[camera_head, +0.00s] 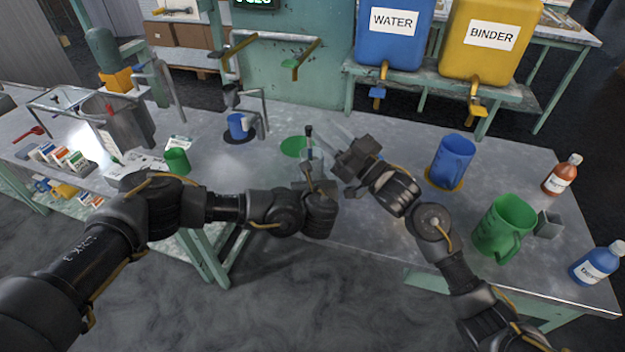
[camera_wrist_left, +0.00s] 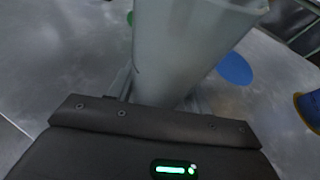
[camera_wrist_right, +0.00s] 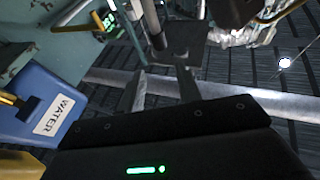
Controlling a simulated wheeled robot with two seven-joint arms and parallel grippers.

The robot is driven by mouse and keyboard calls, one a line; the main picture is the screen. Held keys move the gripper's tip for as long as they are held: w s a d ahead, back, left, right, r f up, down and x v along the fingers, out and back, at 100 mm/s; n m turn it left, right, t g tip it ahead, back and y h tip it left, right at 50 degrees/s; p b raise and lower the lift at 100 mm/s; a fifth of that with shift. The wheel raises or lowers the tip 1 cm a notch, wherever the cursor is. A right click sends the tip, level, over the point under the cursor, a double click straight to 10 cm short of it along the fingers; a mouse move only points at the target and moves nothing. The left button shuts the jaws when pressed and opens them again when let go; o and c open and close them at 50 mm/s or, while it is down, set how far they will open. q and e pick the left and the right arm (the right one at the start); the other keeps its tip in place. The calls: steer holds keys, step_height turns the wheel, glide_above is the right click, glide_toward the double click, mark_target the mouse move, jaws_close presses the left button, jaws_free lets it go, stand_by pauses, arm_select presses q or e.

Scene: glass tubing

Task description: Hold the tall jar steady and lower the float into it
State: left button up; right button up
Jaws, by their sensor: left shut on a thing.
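A tall translucent jar (camera_wrist_left: 185,50) fills the middle of the left wrist view, between the fingers of my left gripper. In the head view my left gripper (camera_head: 312,180) is shut on this jar near the table's front edge. A slim upright piece with a dark top, which looks like the float (camera_head: 309,131), shows at the jar's mouth; how deep it sits cannot be told. My right gripper (camera_head: 338,140) is just right of it, with fingers apart. In the right wrist view the right gripper (camera_wrist_right: 162,75) shows a gap with nothing held.
A green disc (camera_head: 293,146) lies behind the jar. A blue mug (camera_head: 238,126) and a green cup (camera_head: 177,161) stand left. A blue jug (camera_head: 452,160), a green jug (camera_head: 503,228) and bottles stand right. Blue WATER (camera_head: 393,48) and yellow BINDER (camera_head: 490,62) tanks stand behind.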

steer(key=v, duration=1.1)
steer(key=shift+d, duration=0.1)
arm_select(q)
steer(key=o, duration=1.1)
steer(key=v, duration=1.2)
arm_select(e)
steer(key=shift+f, duration=0.1)
